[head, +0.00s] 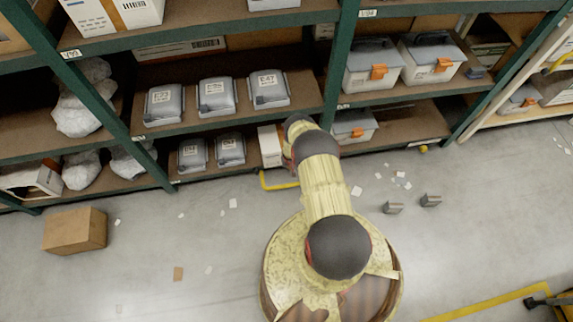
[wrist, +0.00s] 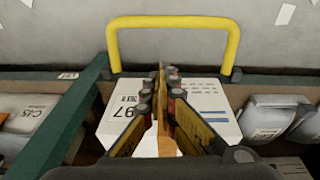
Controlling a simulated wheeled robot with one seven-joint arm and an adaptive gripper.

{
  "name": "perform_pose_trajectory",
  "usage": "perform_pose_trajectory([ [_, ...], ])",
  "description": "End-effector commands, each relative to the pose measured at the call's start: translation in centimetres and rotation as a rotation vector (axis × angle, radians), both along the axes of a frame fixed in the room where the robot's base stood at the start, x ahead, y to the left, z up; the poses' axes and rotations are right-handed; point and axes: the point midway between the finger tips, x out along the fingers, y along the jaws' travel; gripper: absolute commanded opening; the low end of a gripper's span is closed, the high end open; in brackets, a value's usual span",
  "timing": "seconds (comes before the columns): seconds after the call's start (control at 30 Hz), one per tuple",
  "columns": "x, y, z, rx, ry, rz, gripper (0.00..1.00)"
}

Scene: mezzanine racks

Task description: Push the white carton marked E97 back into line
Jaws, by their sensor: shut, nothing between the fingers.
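The white carton (wrist: 207,100) lies in the middle of the wrist view, with black print ending in "97" on its left part and blue lines on its right. In the head view the carton (head: 269,146) stands on the lowest shelf, partly hidden behind my arm. My gripper (wrist: 161,78) is shut and empty, its fingers crossing in front of the carton's middle in the wrist view. I cannot tell whether the fingertips touch it. In the head view the gripper is hidden by my arm.
A yellow guard rail (wrist: 175,22) stands beside the carton, at the shelf's floor edge. Grey lidded bins (head: 231,149) stand left of the carton, and a green rack post (head: 338,75) rises nearby. A brown box (head: 75,230) and small grey blocks (head: 430,200) lie on the floor.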

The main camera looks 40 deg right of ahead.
Motion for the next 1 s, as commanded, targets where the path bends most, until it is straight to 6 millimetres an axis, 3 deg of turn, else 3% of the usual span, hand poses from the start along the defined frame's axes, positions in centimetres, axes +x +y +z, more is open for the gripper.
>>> perform_pose_trajectory([
  [0.2,1.1,0.0,-1.8,0.014,-0.084,-0.029,0.0],
  [1.0,3.2,-1.2,-10.3,0.014,-0.084,-0.029,0.0],
])
